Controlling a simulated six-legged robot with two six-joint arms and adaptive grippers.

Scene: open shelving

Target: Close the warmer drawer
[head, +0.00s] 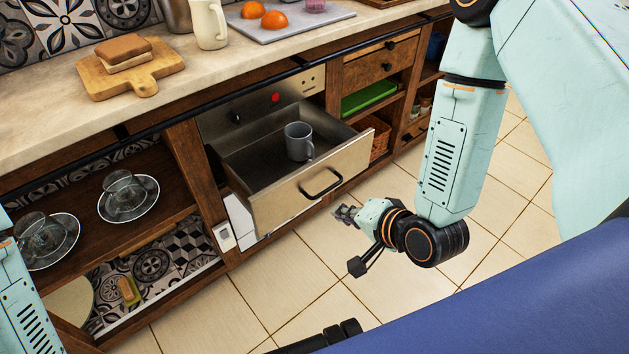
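The warmer drawer (267,207) is pulled out from under the counter. The warmer's panel (262,104) with a black knob and a red button is above the drawer. My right gripper (350,239) is in front of the drawer's right part, apart from the handle. Its two fingers are spread with nothing between them. Only part of my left arm shows at the left edge; its gripper is out of view.
On the counter (60,128) are a cutting board with bread (127,72), a cream mug (209,24) and a tray with oranges (290,27). Glass cups on saucers (128,196) stand on the left shelf. The tiled floor (290,275) before the drawer is clear.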

